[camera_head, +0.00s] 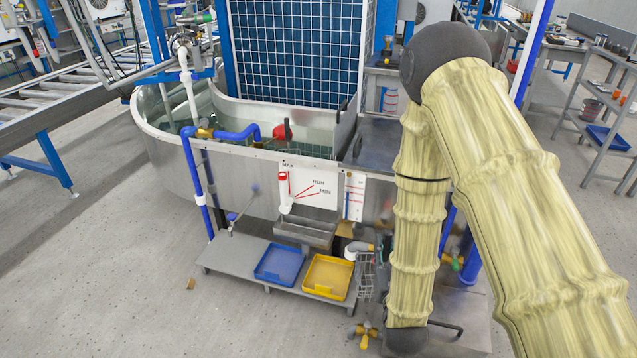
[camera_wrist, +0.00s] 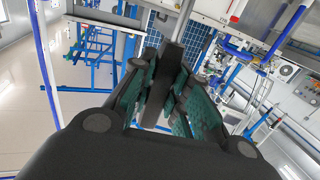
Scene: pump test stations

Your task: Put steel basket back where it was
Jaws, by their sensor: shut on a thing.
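A wire basket (camera_head: 367,275), grey and open-meshed, shows in the head view just right of the yellow tray, partly hidden by my arm. I take it for the steel basket. My gripper (camera_wrist: 165,100) shows in the wrist view with its green-padded fingers shut on a dark flat bar (camera_wrist: 173,57). I cannot tell whether this bar belongs to the basket. In the head view my arm hides the gripper.
A blue tray (camera_head: 279,264) and a yellow tray (camera_head: 327,277) lie on the low grey platform (camera_head: 228,260). Above stands the metal water tank (camera_head: 160,140) with blue pipes. A brass valve (camera_head: 363,333) is near my arm. Open floor (camera_head: 120,270) lies to the left.

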